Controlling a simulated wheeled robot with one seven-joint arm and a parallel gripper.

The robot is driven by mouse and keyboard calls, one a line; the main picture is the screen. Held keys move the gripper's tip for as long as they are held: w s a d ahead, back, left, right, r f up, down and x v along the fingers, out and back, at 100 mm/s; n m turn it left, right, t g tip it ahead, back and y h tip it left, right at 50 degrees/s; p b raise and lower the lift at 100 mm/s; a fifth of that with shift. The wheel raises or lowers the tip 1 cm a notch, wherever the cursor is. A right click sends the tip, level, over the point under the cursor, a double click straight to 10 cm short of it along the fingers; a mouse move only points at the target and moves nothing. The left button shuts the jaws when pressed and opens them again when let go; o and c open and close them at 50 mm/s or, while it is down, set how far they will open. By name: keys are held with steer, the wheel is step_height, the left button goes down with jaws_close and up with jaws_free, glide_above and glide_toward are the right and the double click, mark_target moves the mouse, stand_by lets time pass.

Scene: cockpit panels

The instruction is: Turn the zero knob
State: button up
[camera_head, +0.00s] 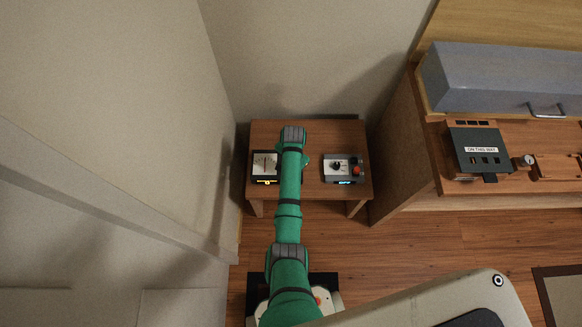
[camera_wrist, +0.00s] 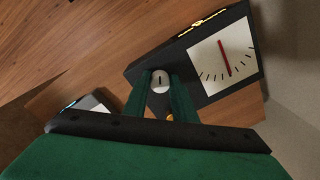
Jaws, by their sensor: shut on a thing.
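The black meter box (camera_head: 264,167) stands on the left of the small wooden table in the head view. In the wrist view the box (camera_wrist: 190,55) shows a white dial face (camera_wrist: 207,78) with a red needle (camera_wrist: 225,58) and several tick marks. A small light-grey round knob (camera_wrist: 160,77) with a dark slot sits on the box beside the dial. My gripper (camera_wrist: 160,86) has its two green fingers on opposite sides of this knob, shut on it. In the head view my green arm hides the gripper and the knob.
A second grey box (camera_head: 343,169) with a dark knob and a red button stands at the table's right. The wooden table (camera_head: 310,130) is close to the wall. A cabinet counter with a dark panel (camera_head: 480,149) is farther right.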

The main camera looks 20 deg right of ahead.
stand_by(0.3)
steer(key=o, duration=1)
steer(key=shift+o, duration=0.2)
step_height(320, 180, up, 11)
steer(key=shift+s+d+f, duration=0.1)
steer(key=shift+s, duration=0.05)
